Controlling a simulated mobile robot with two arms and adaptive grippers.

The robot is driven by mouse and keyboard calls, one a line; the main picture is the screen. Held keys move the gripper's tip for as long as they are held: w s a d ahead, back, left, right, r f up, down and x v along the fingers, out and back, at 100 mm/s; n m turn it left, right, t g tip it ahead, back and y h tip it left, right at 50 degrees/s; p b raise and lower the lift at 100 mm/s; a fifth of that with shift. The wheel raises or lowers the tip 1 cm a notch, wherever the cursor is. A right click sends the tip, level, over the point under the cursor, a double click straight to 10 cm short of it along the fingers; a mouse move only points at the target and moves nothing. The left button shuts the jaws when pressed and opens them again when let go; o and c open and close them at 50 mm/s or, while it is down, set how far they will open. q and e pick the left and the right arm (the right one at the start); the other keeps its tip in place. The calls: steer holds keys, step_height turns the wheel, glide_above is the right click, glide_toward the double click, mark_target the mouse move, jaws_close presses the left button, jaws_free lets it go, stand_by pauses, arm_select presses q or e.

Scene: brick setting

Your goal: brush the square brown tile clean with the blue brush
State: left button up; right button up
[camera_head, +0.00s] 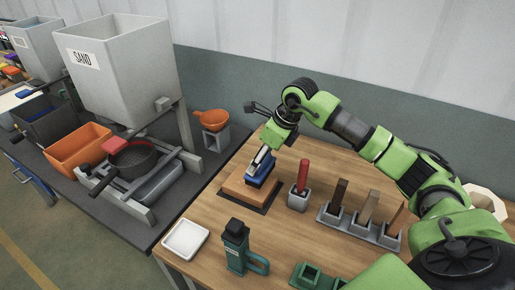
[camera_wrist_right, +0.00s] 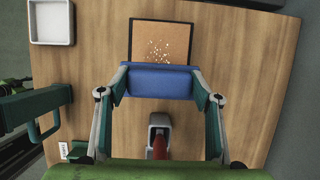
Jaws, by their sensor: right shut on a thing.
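The square brown tile (camera_head: 236,186) lies on a dark-edged base on the wooden table. In the right wrist view the tile (camera_wrist_right: 162,38) has pale crumbs scattered near its middle. My right gripper (camera_head: 262,158) is shut on the blue brush (camera_head: 260,174), over the tile's far right part. In the right wrist view the brush (camera_wrist_right: 160,82) spans between the two fingers and covers the near edge of the tile. I cannot tell whether the bristles touch the tile. My left gripper is not in view.
A red-handled tool (camera_head: 304,174) stands in a grey holder right of the tile. A grey rack (camera_head: 347,223) holds several wooden-handled tools. A white tray (camera_head: 184,234) and a green black-topped device (camera_head: 236,250) stand nearer. The sand hopper (camera_head: 120,75) is on the left bench.

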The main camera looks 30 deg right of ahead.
steer(key=v, duration=0.1)
steer(key=p+v, duration=0.1)
steer(key=shift+w+r, duration=0.15)
steer(key=shift+r, duration=0.3)
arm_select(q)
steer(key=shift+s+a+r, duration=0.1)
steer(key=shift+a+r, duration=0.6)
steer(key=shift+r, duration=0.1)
arm_select(e)
steer(key=shift+w+a+r, duration=0.1)
steer(key=shift+a+r, duration=0.1)
steer(key=shift+a, duration=0.05)
steer(key=shift+d, duration=0.15)
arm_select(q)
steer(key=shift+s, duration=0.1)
